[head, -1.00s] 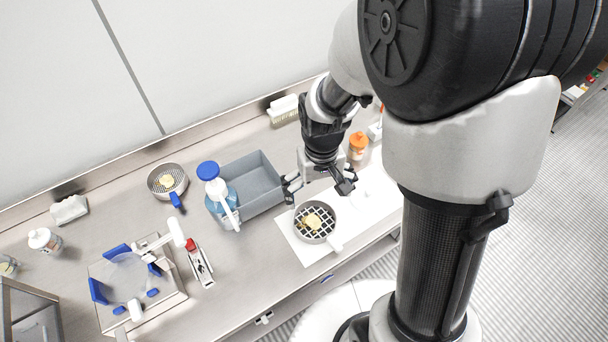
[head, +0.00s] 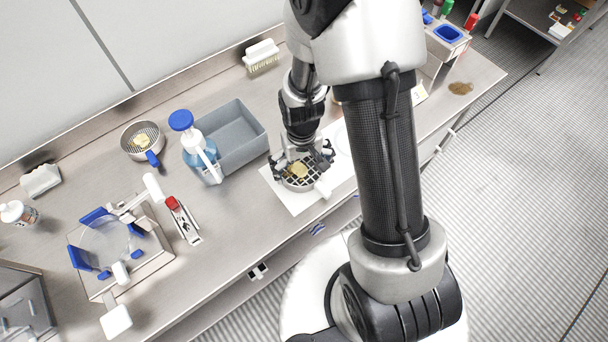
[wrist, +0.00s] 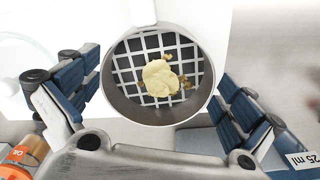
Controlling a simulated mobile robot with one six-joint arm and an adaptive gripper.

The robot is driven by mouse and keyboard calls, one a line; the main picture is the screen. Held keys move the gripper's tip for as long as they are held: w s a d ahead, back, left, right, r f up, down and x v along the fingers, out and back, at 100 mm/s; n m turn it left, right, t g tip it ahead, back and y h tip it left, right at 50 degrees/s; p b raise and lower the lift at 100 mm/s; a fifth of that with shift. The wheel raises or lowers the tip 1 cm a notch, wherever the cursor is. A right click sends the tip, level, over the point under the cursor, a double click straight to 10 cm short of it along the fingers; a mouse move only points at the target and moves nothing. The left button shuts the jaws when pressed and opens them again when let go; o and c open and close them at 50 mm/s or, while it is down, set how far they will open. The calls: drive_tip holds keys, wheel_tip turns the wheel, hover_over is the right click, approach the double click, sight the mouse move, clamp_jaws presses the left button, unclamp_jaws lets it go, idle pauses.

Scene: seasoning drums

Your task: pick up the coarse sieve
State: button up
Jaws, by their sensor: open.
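The coarse sieve (head: 300,184) has a wide square grid, a grey rim and a white handle. It lies on a white sheet (head: 283,196) on the counter, with a pale yellow lump (wrist: 159,78) and brown bits on its mesh. My gripper (head: 303,161) is open above it, pointing down, and partly hides its far side in the head view. In the wrist view the open fingers stand on the left and right of the sieve (wrist: 160,113), apart from its rim. The handle (wrist: 143,12) points to the top there.
A finer sieve with a blue handle (head: 152,158) stands farther left. A blue-capped pump bottle (head: 197,150) and a grey bin (head: 240,150) are left of my gripper. An orange-labelled container (wrist: 20,156) is near the left finger. A brush (head: 261,58) lies at the back.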

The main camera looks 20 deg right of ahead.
sight(302, 175)
drive_tip(key=shift+f, duration=0.9)
drive_tip(key=c, duration=0.8)
drive_tip(key=shift+r, duration=0.1)
wheel_tip(302, 175, up, 19)
drive_tip(key=p, duration=0.5)
drive_tip(key=w+f+b, duration=0.4)
drive_tip(key=f, duration=0.3)
drive_tip(key=shift+w+d, duration=0.25)
drive_tip(key=shift+w, duration=0.05)
